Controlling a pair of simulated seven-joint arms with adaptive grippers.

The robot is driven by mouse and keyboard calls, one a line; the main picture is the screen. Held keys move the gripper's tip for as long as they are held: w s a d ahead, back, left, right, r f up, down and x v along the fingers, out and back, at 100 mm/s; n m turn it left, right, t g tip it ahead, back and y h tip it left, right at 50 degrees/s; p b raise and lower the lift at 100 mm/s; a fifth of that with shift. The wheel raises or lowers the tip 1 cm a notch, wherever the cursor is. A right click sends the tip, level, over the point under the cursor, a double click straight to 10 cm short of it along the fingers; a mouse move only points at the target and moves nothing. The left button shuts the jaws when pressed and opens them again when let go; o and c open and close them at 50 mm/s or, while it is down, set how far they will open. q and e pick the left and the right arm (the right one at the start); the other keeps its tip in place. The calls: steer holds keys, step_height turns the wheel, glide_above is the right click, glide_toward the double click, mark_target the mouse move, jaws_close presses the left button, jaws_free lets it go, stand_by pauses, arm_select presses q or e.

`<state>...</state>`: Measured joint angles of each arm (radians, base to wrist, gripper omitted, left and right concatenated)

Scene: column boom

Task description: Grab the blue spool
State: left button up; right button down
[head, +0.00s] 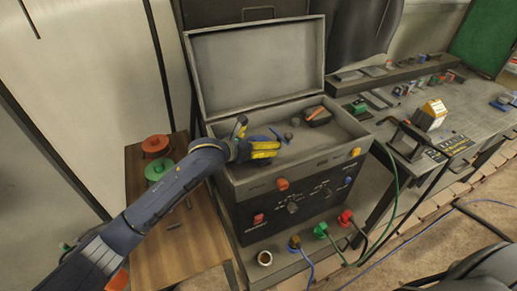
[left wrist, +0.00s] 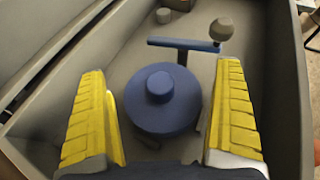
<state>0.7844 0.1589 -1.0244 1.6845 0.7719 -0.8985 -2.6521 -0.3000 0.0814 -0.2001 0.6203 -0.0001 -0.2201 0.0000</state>
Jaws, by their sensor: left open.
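In the left wrist view the blue spool (left wrist: 160,110), a round disc with a raised hub, lies on the grey floor of an open case (head: 225,120). My left gripper (head: 261,138) reaches into the case from the left in the head view. Its yellow fingers are open, one on each side of the spool in the wrist view, with gaps on both sides. I cannot tell how far above the spool they are. I cannot make out the spool in the head view; the gripper seems to hide it. My right gripper is not in view.
A blue T-shaped tool (left wrist: 184,44) with a grey knob (left wrist: 221,29) lies just beyond the spool. The case walls stand close around. A red spool (head: 155,146) and a green spool (head: 158,168) are on the wooden table (head: 180,255) at left. The raised lid (head: 258,62) stands behind.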

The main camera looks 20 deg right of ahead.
arm_select(q)
steer(key=shift+w, duration=0.1)
steer(key=shift+f, duration=0.2)
jaws_close()
stand_by(0.6)
stand_by(0.4)
